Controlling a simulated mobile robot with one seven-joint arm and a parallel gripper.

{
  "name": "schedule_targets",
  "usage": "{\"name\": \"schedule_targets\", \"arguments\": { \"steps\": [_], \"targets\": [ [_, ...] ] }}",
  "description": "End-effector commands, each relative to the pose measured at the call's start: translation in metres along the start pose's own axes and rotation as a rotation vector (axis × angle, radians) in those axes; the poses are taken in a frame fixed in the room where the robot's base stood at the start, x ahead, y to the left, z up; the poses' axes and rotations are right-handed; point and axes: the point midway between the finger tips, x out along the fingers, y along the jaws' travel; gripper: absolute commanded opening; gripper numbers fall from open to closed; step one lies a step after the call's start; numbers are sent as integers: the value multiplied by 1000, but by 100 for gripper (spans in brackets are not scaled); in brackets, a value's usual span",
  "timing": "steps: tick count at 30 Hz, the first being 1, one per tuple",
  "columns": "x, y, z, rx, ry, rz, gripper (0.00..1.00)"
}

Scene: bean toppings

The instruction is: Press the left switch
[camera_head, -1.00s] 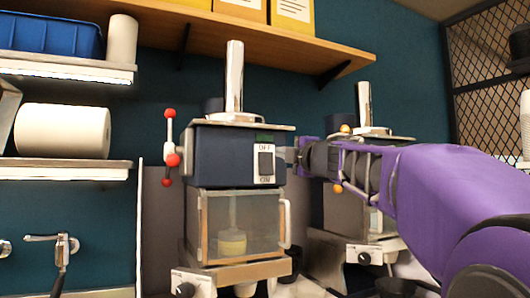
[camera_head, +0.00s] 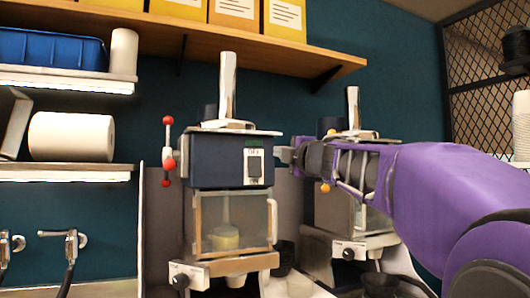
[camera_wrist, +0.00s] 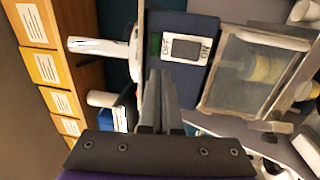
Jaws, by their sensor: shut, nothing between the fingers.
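The left machine (camera_head: 205,157) is a dark blue box with a clear-fronted chamber below. Its front carries a white plate with a dark rocker, the left switch (camera_head: 254,166), marked OFF and ON. The switch also shows in the wrist view (camera_wrist: 186,48), with a green patch beside it. My gripper (camera_head: 281,155) is shut and empty, just right of the switch in the head view.
A second machine (camera_head: 340,247) stands to the right, partly behind my arm. A red-knobbed lever (camera_head: 168,150) is on the left machine's left side. The chamber (camera_head: 232,222) has a handle at its right. A wooden shelf (camera_head: 225,38) with yellow boxes runs above.

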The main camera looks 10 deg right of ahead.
Motion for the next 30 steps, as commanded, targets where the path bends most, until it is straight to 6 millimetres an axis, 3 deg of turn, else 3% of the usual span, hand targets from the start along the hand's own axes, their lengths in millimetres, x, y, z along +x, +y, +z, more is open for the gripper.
{"name": "schedule_targets", "arguments": {
  "steps": [23,26,30],
  "targets": [
    [1,1,-2,5,-1,2,0],
    [0,8,-1,42,-11,16,0],
    [-5,31,5,180,-48,72,0]
  ]
}}
